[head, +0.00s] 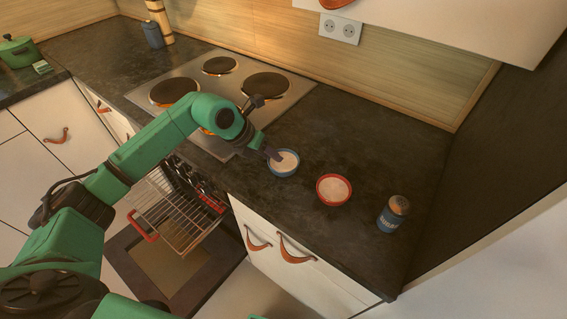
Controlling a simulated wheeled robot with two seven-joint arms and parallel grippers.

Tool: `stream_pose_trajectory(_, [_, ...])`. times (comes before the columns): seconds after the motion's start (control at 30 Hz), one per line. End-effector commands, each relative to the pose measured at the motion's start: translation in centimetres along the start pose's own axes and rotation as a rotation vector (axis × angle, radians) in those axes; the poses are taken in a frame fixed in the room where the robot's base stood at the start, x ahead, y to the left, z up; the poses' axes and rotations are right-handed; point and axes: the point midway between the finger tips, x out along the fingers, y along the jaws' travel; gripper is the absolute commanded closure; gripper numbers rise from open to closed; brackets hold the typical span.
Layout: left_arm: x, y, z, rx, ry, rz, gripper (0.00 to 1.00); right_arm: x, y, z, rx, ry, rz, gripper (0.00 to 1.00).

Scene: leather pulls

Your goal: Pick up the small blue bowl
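The small blue bowl (284,164) stands upright on the dark countertop and holds something white. My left gripper (274,155) is at the bowl's left rim, with its dark fingertips over or at that edge. The fingers are too small in the head view to tell whether they are open or closed on the rim. My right gripper is not in view.
A red bowl (333,190) with white contents stands right of the blue bowl, and a blue can (392,214) with a brown top is farther right. The hob (221,88) lies behind my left arm. The oven below is open with its rack (178,212) out.

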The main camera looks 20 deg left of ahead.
Motion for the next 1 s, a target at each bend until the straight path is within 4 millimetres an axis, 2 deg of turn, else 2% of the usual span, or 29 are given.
stream_pose_trajectory(0.03, [-0.02,0.00,0.01,0.000,0.000,0.000,0.83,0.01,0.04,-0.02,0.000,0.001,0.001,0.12])
stream_pose_trajectory(0.07, [-0.03,0.01,0.01,0.000,0.000,0.000,0.94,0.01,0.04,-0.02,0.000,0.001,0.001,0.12])
stream_pose_trajectory(0.1, [-0.03,0.01,0.02,0.000,0.000,0.000,1.00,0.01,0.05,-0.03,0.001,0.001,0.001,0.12])
stream_pose_trajectory(1.0, [-0.08,0.01,0.05,0.000,-0.001,0.000,1.00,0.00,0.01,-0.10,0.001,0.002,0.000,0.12])
